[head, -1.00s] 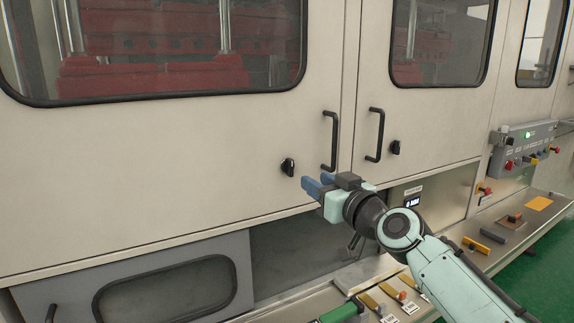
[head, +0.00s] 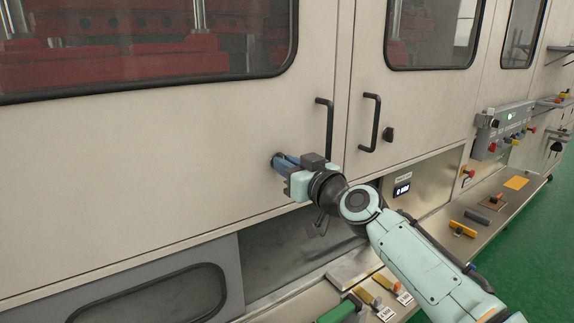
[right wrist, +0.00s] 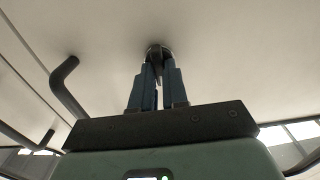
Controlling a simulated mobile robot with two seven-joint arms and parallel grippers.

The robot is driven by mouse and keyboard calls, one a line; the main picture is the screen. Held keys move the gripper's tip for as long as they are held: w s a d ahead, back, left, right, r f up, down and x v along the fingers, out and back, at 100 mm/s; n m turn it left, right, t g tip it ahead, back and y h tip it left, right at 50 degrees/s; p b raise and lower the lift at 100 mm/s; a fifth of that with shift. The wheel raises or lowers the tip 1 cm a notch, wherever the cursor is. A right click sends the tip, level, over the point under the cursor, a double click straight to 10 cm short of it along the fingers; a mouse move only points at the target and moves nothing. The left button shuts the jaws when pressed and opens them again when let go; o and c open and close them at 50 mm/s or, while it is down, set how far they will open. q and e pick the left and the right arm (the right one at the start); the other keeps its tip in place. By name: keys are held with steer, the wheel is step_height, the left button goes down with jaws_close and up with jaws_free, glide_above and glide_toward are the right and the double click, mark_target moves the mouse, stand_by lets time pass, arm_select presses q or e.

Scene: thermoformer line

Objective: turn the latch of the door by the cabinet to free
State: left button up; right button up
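The left door (head: 200,140) of the machine is a cream panel with a window and a black handle (head: 325,128). Its small black latch (right wrist: 155,50) sits left of the handle. In the head view my right gripper (head: 283,162) reaches the door and mostly covers this latch. In the right wrist view the blue fingers of the right gripper (right wrist: 158,72) lie on either side of the latch's grip, close together and apparently shut on it. The latch's angle is largely hidden. My left gripper is not in view.
The right door has its own handle (head: 371,122) and latch (head: 388,134). A grey control box (head: 505,125) stands out at the right. Below the doors, a ledge (head: 350,272) carries several small tools and tags. Green floor is free at the right.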

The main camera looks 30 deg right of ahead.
jaws_close()
steer(key=shift+d+f+m+p, duration=0.15)
steer(key=shift+m+p, duration=0.3)
steer(key=shift+m, duration=4)
steer(key=shift+d+m+p, duration=0.1)
steer(key=shift+m+p, duration=0.3)
steer(key=shift+m, duration=4.05)
steer(key=o, duration=0.6)
jaws_free()
steer(key=shift+w, duration=0.1)
steer(key=shift+f, duration=0.1)
